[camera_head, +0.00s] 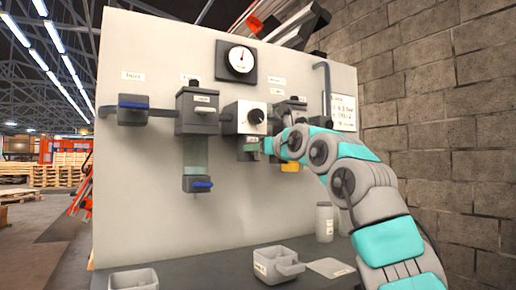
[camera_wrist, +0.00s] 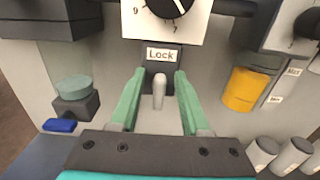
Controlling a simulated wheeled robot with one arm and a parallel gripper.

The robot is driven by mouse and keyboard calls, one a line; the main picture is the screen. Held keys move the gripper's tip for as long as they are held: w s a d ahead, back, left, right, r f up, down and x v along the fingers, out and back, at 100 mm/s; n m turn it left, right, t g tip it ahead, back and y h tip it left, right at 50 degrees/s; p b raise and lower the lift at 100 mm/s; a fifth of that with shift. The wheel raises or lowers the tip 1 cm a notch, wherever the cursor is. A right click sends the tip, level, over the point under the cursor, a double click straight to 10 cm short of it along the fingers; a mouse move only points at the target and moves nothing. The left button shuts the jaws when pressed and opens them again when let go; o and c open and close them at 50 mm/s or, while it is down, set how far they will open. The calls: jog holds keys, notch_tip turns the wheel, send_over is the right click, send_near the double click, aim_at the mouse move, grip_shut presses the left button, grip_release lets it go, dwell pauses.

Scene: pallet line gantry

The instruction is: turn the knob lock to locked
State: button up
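The lock is a dark block with a white "Lock" label (camera_wrist: 162,54) on the panel, below a white dial plate. A small grey knob (camera_wrist: 158,95) stands out under the label, its long side upright in the wrist view. My gripper (camera_wrist: 158,76) is open, with one green finger on each side of the knob. Gaps show between the knob and both fingers, so I see no contact. In the head view my gripper (camera_head: 258,146) is at the panel below the white dial box (camera_head: 240,118), and the arm hides most of the lock.
A black dial knob (camera_head: 255,116) sits just above. A yellow part (camera_wrist: 243,90) is to the right, and a cylinder with a blue handle (camera_wrist: 60,125) to the left. A pressure gauge (camera_head: 240,58) is higher. Grey trays (camera_head: 134,280) and a jar (camera_head: 324,222) stand on the bench.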

grip_shut()
dwell(0.3)
jog(key=shift+n, duration=0.3)
jog(key=shift+p, duration=0.3)
jog(key=n, duration=0.2)
jog(key=shift+s+a+n+p, duration=0.1)
jog(key=shift+n+p, duration=0.25)
jog(key=shift+n, duration=0.05)
jog(key=n+p, duration=0.1)
jog(key=n, duration=0.4)
jog(key=shift+s+a+f, duration=0.1)
jog(key=shift+a, duration=0.05)
jog(key=shift+s+a+f+n+p, duration=0.1)
jog(key=shift+f+n+p, duration=0.1)
jog(key=shift+n, duration=1.35)
jog(key=shift+w+a+f+n+p, duration=0.15)
jog(key=shift+n+p, duration=0.1)
jog(key=shift+n, duration=1.35)
jog(key=shift+s+d+f+n+p, duration=0.1)
jog(key=shift+s+f+n+p, duration=0.1)
jog(key=shift+n, duration=1.35)
jog(key=shift+a, duration=0.1)
